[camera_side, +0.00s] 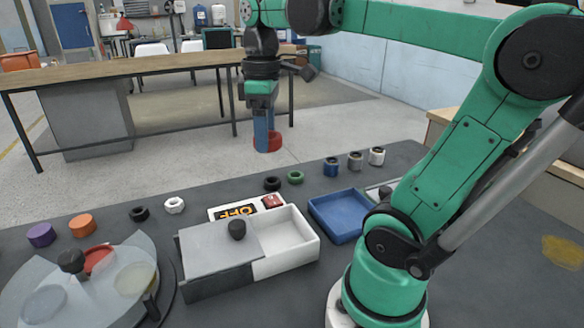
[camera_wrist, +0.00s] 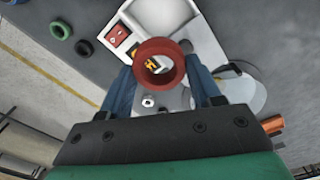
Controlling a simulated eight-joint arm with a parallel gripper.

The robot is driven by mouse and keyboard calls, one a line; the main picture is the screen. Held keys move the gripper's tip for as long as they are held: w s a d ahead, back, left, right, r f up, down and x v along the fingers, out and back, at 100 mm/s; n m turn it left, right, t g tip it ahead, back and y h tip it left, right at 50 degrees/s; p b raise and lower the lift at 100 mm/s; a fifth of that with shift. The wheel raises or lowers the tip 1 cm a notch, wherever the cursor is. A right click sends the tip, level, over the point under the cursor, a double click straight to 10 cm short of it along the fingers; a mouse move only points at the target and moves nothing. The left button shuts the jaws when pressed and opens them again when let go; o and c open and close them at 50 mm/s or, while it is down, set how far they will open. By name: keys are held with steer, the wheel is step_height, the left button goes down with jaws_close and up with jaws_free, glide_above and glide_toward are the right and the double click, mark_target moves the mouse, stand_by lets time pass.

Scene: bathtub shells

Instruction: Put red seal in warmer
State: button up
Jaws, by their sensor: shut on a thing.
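My gripper (camera_side: 268,145) is shut on the red seal (camera_side: 275,141), a thick ring, and holds it high above the back of the table. In the wrist view the red seal (camera_wrist: 159,62) sits between the two blue fingers, its hole facing the camera. The warmer appears to be the white box (camera_side: 286,243) with a grey lid (camera_side: 210,250) and black knob. The lid covers its left part; the right part is open and looks empty. The box also shows beyond the seal in the wrist view (camera_wrist: 204,40). A panel (camera_side: 246,209) behind it reads OFF beside a red switch (camera_side: 272,202).
A blue tray (camera_side: 338,216) stands right of the box. A round dish (camera_side: 128,252) with clear covers and coloured discs stands at left. Purple (camera_side: 41,235), orange (camera_side: 82,225), black, white, green (camera_side: 295,177), blue and grey rings line the table's back.

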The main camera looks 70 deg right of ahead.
mark_target(274, 245)
steer(key=shift+s+a+f, duration=0.2)
steer(key=shift+s+f, duration=0.05)
steer(key=shift+s, duration=0.1)
steer(key=shift+f, duration=0.35)
step_height(274, 245, down, 19)
steer(key=shift+s+f, duration=0.1)
steer(key=shift+f, duration=0.05)
steer(key=shift+f, duration=0.1)
steer(key=o, duration=1.2)
steer(key=shift+o, duration=0.2)
